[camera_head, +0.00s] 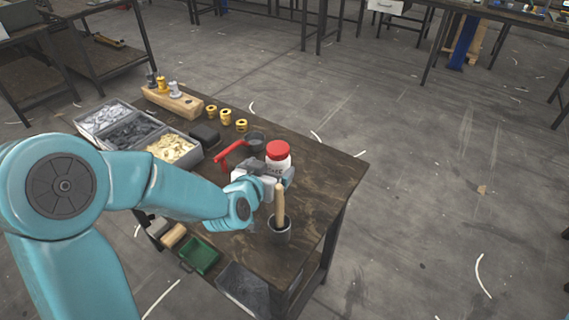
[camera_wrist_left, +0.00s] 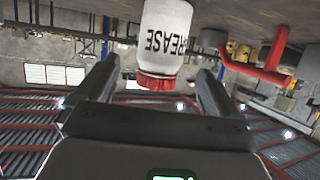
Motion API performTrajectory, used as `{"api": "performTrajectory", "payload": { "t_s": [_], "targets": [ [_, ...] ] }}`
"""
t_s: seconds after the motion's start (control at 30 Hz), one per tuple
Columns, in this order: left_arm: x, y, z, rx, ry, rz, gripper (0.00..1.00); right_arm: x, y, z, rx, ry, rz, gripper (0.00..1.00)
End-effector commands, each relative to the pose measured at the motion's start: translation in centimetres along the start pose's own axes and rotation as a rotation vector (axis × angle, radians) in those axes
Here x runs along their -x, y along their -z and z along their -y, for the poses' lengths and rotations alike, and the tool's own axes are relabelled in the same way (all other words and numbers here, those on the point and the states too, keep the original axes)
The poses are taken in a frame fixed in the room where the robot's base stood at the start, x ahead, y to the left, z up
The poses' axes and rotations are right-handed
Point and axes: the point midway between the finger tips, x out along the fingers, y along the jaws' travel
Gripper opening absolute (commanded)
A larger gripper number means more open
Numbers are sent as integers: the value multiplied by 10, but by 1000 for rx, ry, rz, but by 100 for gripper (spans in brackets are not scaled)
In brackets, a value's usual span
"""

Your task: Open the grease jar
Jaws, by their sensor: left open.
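The grease jar (camera_head: 279,156) is white with a red lid and stands on the dark table near its right side. In the left wrist view the jar (camera_wrist_left: 168,32) appears upside down, its lettering reading "GREASE", with the red lid (camera_wrist_left: 156,81) closed on it. My left gripper (camera_head: 275,178) is open at the near side of the jar and hides its lower part. In the left wrist view the open fingers (camera_wrist_left: 157,83) lie on either side of the lid, with visible gaps. My right gripper is not in view.
A red-handled tool (camera_head: 229,153) and a dark cup (camera_head: 256,139) stand just left of the jar. A cup with a wooden handle (camera_head: 280,205) stands close in front. Parts bins (camera_head: 172,147), a wooden block (camera_head: 172,101) and yellow pieces (camera_head: 226,117) fill the left side. The right table edge is clear.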

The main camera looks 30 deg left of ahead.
Motion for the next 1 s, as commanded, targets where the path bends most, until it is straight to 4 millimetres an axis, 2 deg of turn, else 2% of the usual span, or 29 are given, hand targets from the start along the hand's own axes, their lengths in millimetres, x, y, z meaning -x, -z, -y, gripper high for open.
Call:
{"api": "performTrajectory", "payload": {
  "t_s": [0.43,0.73,0.93,1.0],
  "targets": [
    [-59,1,2,-1,0,1,95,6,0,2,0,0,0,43],
    [-66,2,-1,-1,-1,0,95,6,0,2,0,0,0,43],
    [-68,2,-2,-1,-1,0,30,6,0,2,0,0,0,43],
    [-68,3,-2,-1,-1,-2,27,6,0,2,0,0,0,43]
  ]
}}
